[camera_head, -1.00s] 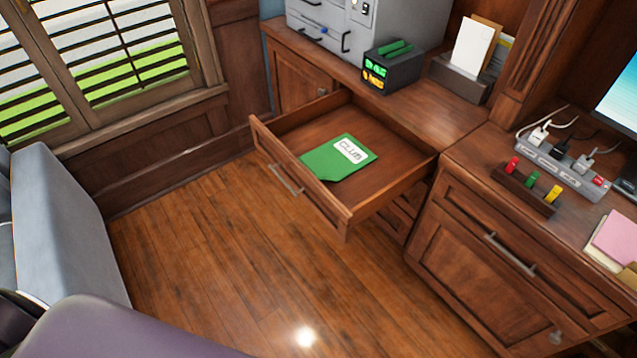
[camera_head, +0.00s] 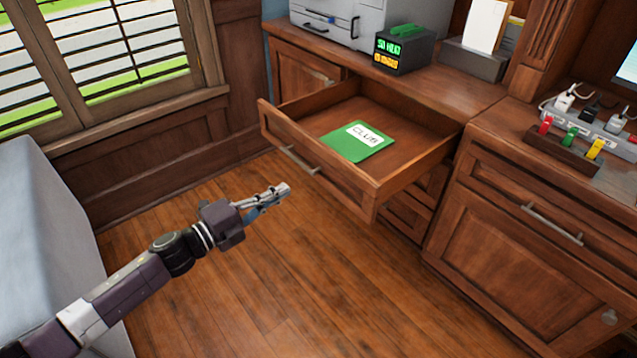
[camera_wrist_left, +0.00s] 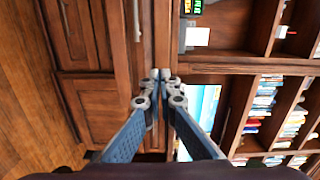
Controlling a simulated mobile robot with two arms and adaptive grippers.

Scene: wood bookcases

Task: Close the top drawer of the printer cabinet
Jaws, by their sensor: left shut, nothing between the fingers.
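The top drawer (camera_head: 318,176) of the wooden printer cabinet (camera_head: 440,92) is pulled far out. A green card marked "CLUB" (camera_head: 357,147) lies inside it. A metal bar handle (camera_head: 299,160) is on the drawer front. My left gripper (camera_head: 284,190) is shut and empty, in front of the drawer front and below the handle in the head view, apart from it. In the left wrist view my left gripper (camera_wrist_left: 160,74) has its fingertips together, with wooden cabinet fronts beyond. My right gripper is not in view.
A grey printer (camera_head: 345,22) and a black display box (camera_head: 403,50) stand on the cabinet. A second wooden cabinet (camera_head: 530,230) stands at right. A light grey piece (camera_head: 45,240) is at left. The wooden floor (camera_head: 290,290) before the drawer is clear.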

